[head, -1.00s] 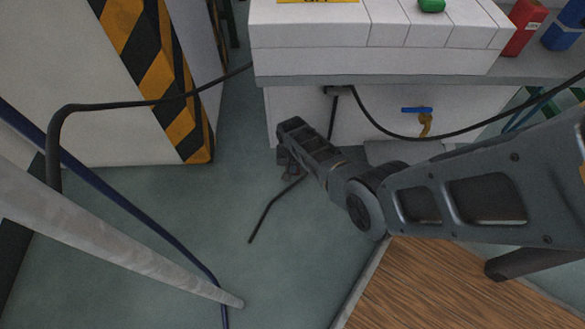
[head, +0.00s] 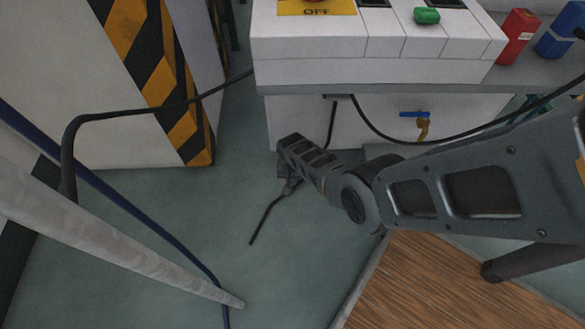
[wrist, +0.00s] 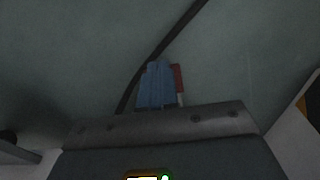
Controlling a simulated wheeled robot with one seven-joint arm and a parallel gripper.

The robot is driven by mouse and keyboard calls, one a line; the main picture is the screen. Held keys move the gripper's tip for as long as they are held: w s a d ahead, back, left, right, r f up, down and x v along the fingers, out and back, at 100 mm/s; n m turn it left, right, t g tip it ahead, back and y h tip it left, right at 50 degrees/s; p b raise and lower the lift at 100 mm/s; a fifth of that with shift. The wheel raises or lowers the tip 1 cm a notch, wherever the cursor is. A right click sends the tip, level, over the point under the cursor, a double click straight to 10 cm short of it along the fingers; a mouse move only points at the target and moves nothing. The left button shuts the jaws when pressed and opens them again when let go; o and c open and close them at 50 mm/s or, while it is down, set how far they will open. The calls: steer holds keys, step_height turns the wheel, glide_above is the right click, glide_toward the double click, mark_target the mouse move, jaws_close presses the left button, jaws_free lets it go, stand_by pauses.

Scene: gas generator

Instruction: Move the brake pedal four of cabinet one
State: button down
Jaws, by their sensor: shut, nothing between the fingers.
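My gripper (wrist: 158,72) shows in the wrist view as blue and red fingertips, shut and empty, over the green-grey floor. In the head view my arm reaches left from the right edge, and its end hangs low in front of a white cabinet (head: 290,125). The fingertips are hard to make out there. On the cabinet's top is a row of white panels (head: 385,45), cut off by the upper edge. A green block (head: 427,16) sits on one of them. I cannot tell which part is brake pedal four. My gripper is apart from the panels.
A yellow OFF plate (head: 316,8) is at the top. Red (head: 518,35) and blue (head: 560,38) containers stand at upper right. A black cable (head: 150,112) crosses to the left, beside a striped panel edge (head: 165,80). A wooden board (head: 420,285) lies at lower right.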

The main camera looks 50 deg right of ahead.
step_height(320, 180, up, 8)
steer(key=s+a+p, duration=0.1)
steer(key=p, duration=0.4)
steer(key=shift+a+p, duration=0.2)
steer(key=shift+p, duration=0.15)
stand_by(0.5)
